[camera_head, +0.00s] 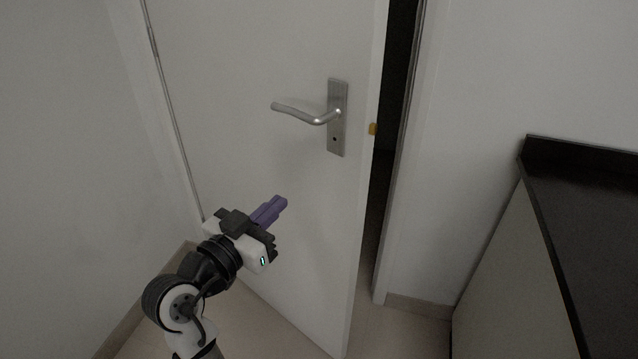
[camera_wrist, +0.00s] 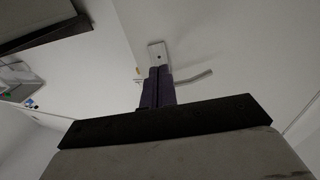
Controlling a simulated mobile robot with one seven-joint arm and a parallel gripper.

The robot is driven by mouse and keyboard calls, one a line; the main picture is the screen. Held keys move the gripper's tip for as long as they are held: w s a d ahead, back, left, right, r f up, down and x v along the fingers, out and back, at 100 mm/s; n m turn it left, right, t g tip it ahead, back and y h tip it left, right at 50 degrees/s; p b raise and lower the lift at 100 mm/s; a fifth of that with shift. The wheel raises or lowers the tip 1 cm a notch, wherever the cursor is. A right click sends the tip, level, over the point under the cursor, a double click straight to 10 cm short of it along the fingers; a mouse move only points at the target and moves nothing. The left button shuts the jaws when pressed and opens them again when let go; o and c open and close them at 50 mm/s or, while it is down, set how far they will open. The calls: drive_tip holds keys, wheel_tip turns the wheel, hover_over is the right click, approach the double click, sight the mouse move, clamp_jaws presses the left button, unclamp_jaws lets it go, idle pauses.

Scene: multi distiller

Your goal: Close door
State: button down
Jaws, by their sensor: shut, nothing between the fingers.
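A white door (camera_head: 255,60) stands slightly ajar in the head view, with a dark gap along its right edge. Its hinge side is at the left. A silver lever handle (camera_head: 306,113) on a metal plate (camera_head: 337,135) sits near the door's right edge. My gripper (camera_head: 280,203) is below and left of the handle, in front of the door; its purple fingers are together and empty. In the wrist view the purple fingers (camera_wrist: 158,76) partly cover the handle (camera_wrist: 195,77) and its plate (camera_wrist: 156,54). I cannot tell whether the fingertips touch the door.
A dark-topped counter (camera_head: 590,215) stands at the right. A brass latch (camera_head: 373,129) shows on the door's edge. The dark opening (camera_head: 392,110) lies between door and frame. A plain wall (camera_head: 60,150) is at the left. Bare floor shows below the door.

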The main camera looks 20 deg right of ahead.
sight(348, 173)
drive_tip(key=w+d+p, duration=0.1)
drive_tip(key=w+d, duration=0.1)
drive_tip(key=d, duration=0.2)
drive_tip(key=w+d+f+m+g+p, duration=0.1)
drive_tip(key=w+d, duration=0.1)
drive_tip(key=d, duration=0.3)
drive_tip(key=w+d+g+p, duration=0.1)
drive_tip(key=w+d, duration=0.1)
drive_tip(key=d, duration=0.3)
drive_tip(key=shift+d+f+h, duration=0.1)
drive_tip(key=shift+f+h, duration=0.1)
drive_tip(key=shift+h, duration=0.2)
drive_tip(key=shift+w, duration=0.1)
